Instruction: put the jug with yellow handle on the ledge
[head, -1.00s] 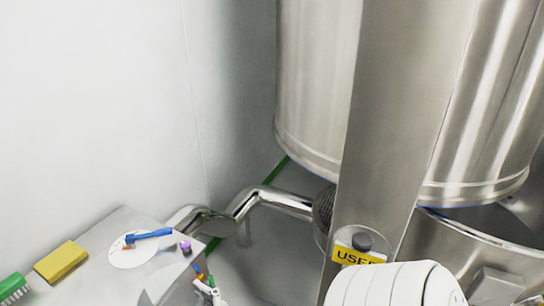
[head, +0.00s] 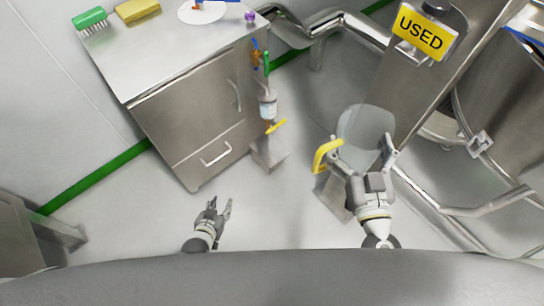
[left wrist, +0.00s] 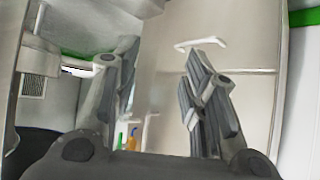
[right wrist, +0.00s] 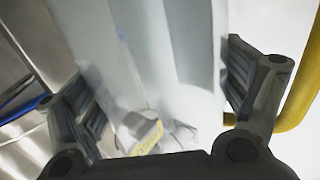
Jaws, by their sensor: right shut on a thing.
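The jug (head: 367,128) is a translucent grey vessel with a yellow handle (head: 326,155) on its left in the head view. My right gripper (head: 363,165) is shut on the jug and holds it above the floor, beside the steel column. In the right wrist view the jug's pale wall (right wrist: 150,60) lies between the fingers, with the yellow handle at the right edge. My left gripper (head: 221,206) is open and empty, low in front of the cabinet. In the left wrist view its fingers (left wrist: 162,58) are apart. I cannot tell which surface is the ledge.
A steel cabinet (head: 185,75) carries a green brush (head: 90,19), a yellow sponge (head: 137,10) and a white disc. Colored tools and a bottle (head: 267,105) hang on its side. A yellow USED sign (head: 422,32), pipes and vessels crowd the right. Floor between the grippers is clear.

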